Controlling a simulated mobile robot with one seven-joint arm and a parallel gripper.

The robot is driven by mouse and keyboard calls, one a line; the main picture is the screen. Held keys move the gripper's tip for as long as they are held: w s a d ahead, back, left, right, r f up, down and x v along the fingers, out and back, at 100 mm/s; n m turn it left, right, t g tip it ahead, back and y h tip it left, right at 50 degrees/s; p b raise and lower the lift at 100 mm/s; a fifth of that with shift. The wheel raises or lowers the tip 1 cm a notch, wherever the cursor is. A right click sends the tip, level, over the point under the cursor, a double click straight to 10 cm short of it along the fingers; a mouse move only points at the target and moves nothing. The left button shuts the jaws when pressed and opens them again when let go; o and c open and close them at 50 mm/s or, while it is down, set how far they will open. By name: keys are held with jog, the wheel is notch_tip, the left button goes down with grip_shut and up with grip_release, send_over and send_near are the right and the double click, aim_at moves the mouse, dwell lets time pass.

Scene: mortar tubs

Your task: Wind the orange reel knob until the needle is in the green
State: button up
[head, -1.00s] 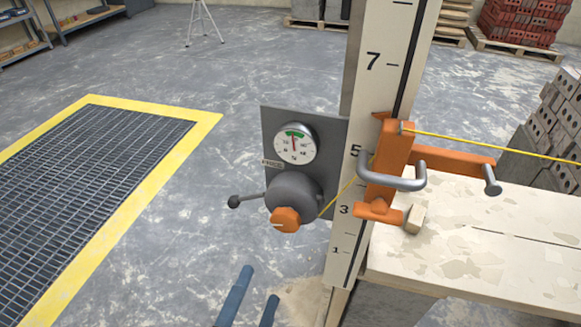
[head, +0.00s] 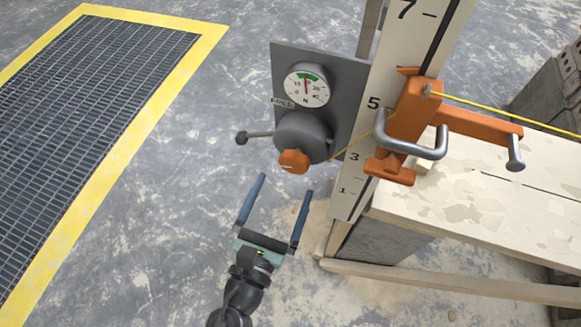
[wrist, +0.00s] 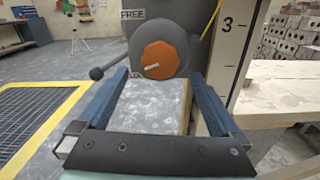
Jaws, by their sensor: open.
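The orange reel knob (head: 293,161) sits on the front of a dark grey reel drum (head: 303,136) on a grey plate (head: 346,84). Above it is a round gauge (head: 307,88); its needle points nearly straight up, at the green band at the top. A lever with a ball end (head: 242,138) sticks out to the left, and a label reads FREE. My gripper (head: 285,184) is open and empty, below and in front of the knob, not touching it. In the wrist view the knob (wrist: 160,61) shows beyond and between the two blue fingers.
An orange clamp (head: 413,115) with a grey handle sits on the numbered post (head: 379,125) right of the reel. A yellow line runs from the reel and off right. A pale bench (head: 480,215) stands at right. Yellow-edged floor grating (head: 135,15) lies left.

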aim_at(292, 167)
jog(key=x, duration=0.5)
jog(key=c, duration=1.3)
jog(key=shift+f+m+b, duration=0.2)
jog(key=shift+m+b, duration=0.65)
jog(key=shift+m, duration=0.35)
jog(key=m+b, duration=0.1)
jog(key=m, duration=0.1)
jog(key=shift+r+m, duration=0.2)
jog(key=shift+m, duration=0.1)
jog(key=o, duration=1.3)
